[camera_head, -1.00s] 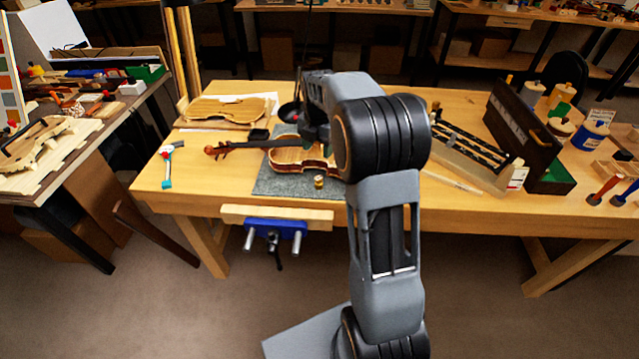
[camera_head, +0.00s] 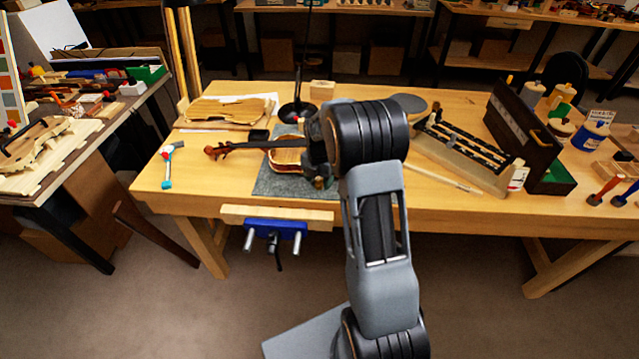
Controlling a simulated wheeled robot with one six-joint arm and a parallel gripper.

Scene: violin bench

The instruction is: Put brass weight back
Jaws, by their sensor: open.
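My gripper (camera_head: 320,183) is low over the front of the grey mat, just right of the violin. It is small and dark, partly hidden by my arm, with its jaws open. The brass weight cannot be made out now; my gripper covers the spot on the mat where it stood. The violin (camera_head: 285,157) lies on the grey felt mat (camera_head: 272,184), its neck pointing left and its right part hidden behind my arm.
A black lamp base (camera_head: 297,112) and a pale wooden block (camera_head: 322,90) stand behind the mat. A wooden rack (camera_head: 462,155) and a dark upright case (camera_head: 520,135) are at the right. A blue vise (camera_head: 275,229) hangs on the bench's front edge.

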